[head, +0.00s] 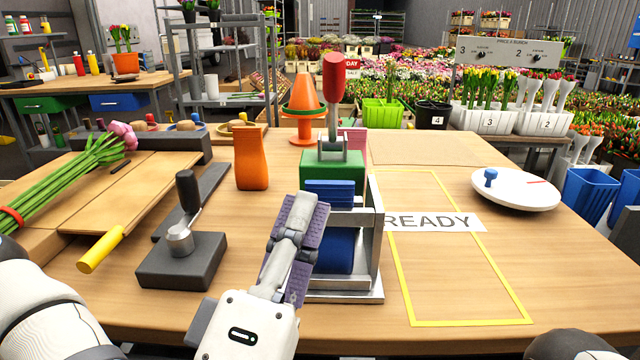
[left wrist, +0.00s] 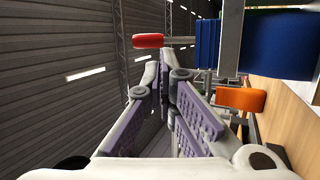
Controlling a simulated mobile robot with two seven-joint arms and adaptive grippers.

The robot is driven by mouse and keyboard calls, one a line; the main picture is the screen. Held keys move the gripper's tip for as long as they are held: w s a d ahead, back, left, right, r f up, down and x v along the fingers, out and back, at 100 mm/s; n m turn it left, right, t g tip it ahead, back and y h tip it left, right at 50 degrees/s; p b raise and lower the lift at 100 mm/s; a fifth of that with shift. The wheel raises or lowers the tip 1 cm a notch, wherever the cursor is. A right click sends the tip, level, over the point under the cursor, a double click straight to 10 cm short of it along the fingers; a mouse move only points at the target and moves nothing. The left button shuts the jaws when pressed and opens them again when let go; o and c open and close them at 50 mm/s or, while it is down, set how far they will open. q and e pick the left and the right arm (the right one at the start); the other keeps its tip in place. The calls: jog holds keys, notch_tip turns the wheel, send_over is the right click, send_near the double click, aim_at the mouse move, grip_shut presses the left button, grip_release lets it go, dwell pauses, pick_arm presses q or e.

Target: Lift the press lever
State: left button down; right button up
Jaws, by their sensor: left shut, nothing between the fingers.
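A lever with a red grip (head: 334,78) on a metal stem stands upright over a green block (head: 333,167) in a metal-framed press (head: 374,262) with blue parts. In the left wrist view, the red grip (left wrist: 148,40) lies beyond my fingertips, with its stem running right to the blue part (left wrist: 207,46). My left gripper (head: 308,203) is shut and empty, its purple-padded fingers in front of the press's left side, below the red grip. The fingertips (left wrist: 166,66) look apart from the grip. My right gripper is not in view.
A black-handled lever on a grey base (head: 182,262) stands left of my gripper. An orange bag (head: 251,158) stands behind it. Pink tulips (head: 122,135) lie far left. A yellow outline marked READY (head: 433,222) encloses clear table at right, near a white disc (head: 515,188).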

aim_at(330, 90)
pick_arm(q)
jog(key=shift+n+t+y, duration=0.3)
jog(key=shift+n+y, duration=0.1)
jog(key=shift+n, duration=0.1)
jog(key=x, duration=0.4)
jog(key=r+x, duration=0.1)
jog(key=x, duration=0.4)
jog(key=a+p+x, duration=0.1)
jog(key=x, duration=0.3)
jog(key=shift+s+r, duration=0.1)
jog(key=shift+r, duration=0.1)
jog(key=shift+w+d+r, duration=0.15)
jog(key=shift+w+d, duration=0.05)
jog(key=shift+w, duration=0.35)
jog(key=shift+r, duration=0.1)
